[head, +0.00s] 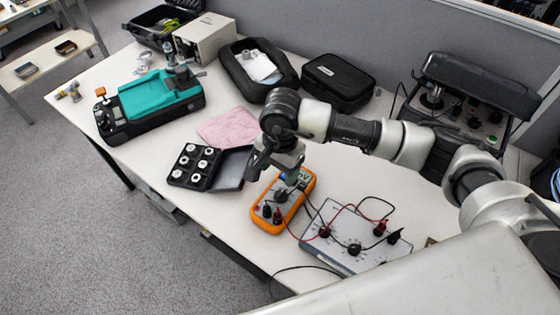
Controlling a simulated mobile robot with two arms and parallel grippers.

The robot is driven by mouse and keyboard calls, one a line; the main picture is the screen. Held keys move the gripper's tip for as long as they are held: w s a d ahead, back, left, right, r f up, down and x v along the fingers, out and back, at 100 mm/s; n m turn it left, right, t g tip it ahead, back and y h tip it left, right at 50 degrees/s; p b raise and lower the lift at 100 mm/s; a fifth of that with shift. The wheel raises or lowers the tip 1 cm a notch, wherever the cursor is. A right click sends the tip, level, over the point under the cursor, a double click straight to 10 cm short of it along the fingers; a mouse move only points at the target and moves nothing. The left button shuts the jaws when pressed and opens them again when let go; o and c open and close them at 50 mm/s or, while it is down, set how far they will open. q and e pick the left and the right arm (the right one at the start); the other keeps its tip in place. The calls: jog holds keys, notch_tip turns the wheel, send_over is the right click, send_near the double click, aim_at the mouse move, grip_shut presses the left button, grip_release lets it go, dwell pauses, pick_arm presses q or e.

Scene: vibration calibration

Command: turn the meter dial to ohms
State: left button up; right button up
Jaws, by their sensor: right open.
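The orange multimeter (268,217) lies on the white table in front of me. Its dark dial (281,196) shows below its screen, just under my right gripper; I cannot read its setting. Black and red leads run from the meter to a grey box with knobs and terminals (345,262). My right gripper (277,172) is open and points down over the meter's upper part. I cannot tell whether its fingers touch the dial. My left gripper is not in view.
Left of the meter are a black case of round parts (194,166) and a pink cloth (228,126). A teal and black device (150,100) stands at the far left. Black cases (338,82) line the back. A black instrument (465,105) stands at back right.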

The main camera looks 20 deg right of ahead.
aim_at(281, 193)
jog(key=shift+s+d+f, duration=0.2)
jog(key=shift+d+f, duration=0.05)
jog(key=shift+f, duration=0.5)
notch_tip(281, 193, down, 3)
jog(key=shift+s+f+p, duration=0.1)
jog(key=shift+p, duration=0.4)
jog(key=f, duration=0.5)
jog(key=shift+w+f, duration=0.1)
jog(key=shift+w, duration=0.1)
jog(key=shift+c, duration=0.7)
jog(key=c, duration=0.8)
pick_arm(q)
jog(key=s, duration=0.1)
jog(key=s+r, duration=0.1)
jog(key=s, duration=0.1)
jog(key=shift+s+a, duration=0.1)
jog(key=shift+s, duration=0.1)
